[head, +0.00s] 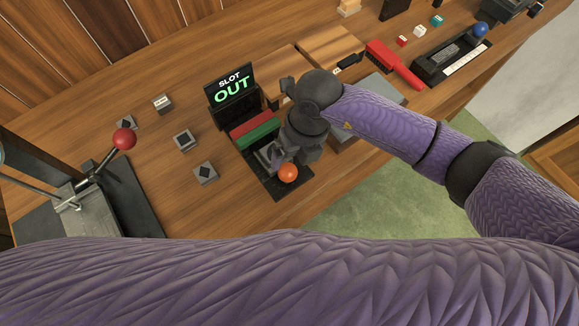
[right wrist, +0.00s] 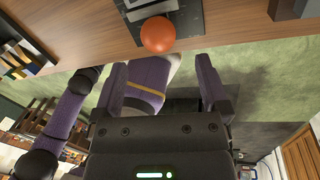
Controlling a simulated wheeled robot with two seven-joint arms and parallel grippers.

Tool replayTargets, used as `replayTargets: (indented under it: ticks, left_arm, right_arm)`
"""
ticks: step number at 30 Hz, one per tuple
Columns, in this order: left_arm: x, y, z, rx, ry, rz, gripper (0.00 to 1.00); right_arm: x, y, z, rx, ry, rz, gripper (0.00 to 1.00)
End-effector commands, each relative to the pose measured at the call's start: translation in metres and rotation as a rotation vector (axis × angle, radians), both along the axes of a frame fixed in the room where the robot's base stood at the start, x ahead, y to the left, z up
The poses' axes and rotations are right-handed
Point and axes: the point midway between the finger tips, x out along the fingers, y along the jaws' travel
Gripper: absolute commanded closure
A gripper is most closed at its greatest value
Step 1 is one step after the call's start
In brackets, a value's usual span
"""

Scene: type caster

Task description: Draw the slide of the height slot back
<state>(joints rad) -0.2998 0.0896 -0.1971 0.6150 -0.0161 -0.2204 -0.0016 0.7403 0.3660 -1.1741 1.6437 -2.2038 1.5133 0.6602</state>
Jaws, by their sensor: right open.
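The knob also shows in the right wrist view (right wrist: 157,34), ahead of the fingers. My right gripper (right wrist: 162,84) is open and empty, apart from the knob. In the head view it hangs over the slot unit and hides part of the slide. My left gripper is out of view.
A lever with a red ball (head: 124,139) stands at the left. Several small grey blocks, one of them here (head: 205,173), lie left of the slot unit. A red brush-like tool (head: 394,64) and a black tray with a blue ball (head: 480,30) lie at the back right.

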Motion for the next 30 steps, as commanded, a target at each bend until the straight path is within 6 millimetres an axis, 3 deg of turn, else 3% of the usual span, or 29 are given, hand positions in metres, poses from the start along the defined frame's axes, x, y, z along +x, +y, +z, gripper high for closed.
replayTargets:
  ticks: [3,7,17,20,30]
  left_arm:
    - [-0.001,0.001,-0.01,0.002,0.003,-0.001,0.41]
    - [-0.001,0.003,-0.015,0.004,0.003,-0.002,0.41]
    - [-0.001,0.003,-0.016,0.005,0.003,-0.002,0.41]
    - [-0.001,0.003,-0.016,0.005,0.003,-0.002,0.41]
    - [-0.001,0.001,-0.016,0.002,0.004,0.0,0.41]
  right_arm:
    - [-0.004,0.006,-0.032,0.002,0.005,0.001,0.05]
    - [-0.005,0.01,-0.052,0.004,0.004,0.001,0.05]
    - [-0.005,0.012,-0.059,0.006,0.001,0.003,0.05]
    - [-0.005,0.012,-0.059,0.006,0.001,0.003,0.22]
    - [-0.005,0.012,-0.059,0.007,0.002,0.003,0.94]
